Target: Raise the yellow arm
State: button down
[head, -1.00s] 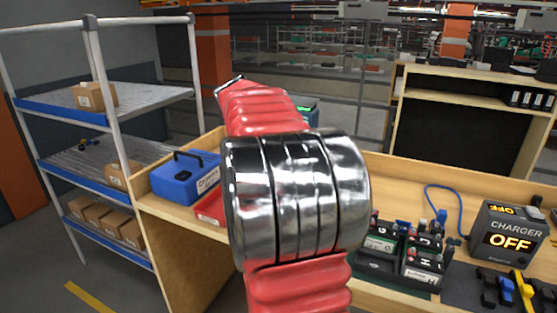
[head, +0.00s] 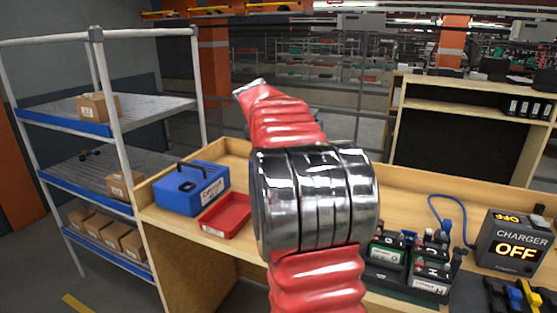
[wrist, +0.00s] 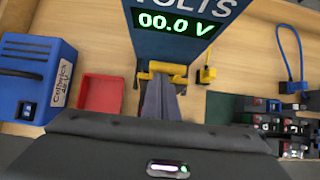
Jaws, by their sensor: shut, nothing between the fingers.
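In the wrist view, a blue panel (wrist: 165,40) with a green 00.0 V readout stands on the bench. A yellow arm (wrist: 165,66) runs crosswise at its foot, and a separate yellow piece (wrist: 207,74) sits to its right. My gripper (wrist: 163,82) is shut and empty, its grey fingers reaching toward the yellow arm. The fingertips overlap the arm's near edge in the picture; I cannot tell whether they touch it. In the head view my red arm link hides the gripper, the yellow arm and most of the panel.
A blue case (head: 190,190) and a red tray (head: 226,214) sit left on the wooden bench. A battery rack (head: 408,262) and a charger reading OFF (head: 515,243) stand right. A metal shelf (head: 110,120) with boxes is at far left.

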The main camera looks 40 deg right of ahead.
jog(key=shift+w+d+r, duration=0.1)
jog(key=shift+d+r, duration=0.05)
jog(key=shift+d, duration=0.3)
jog(key=shift+w+d+r, duration=0.1)
jog(key=shift+d+r, duration=0.05)
jog(key=shift+d, duration=0.25)
jog(key=shift+s, duration=0.1)
jog(key=shift+w+d+r, duration=0.4)
jog(key=shift+d+r, duration=0.05)
jog(key=shift+r, duration=0.25)
notch_tip(320, 180, up, 7)
jog(key=shift+r, duration=0.2)
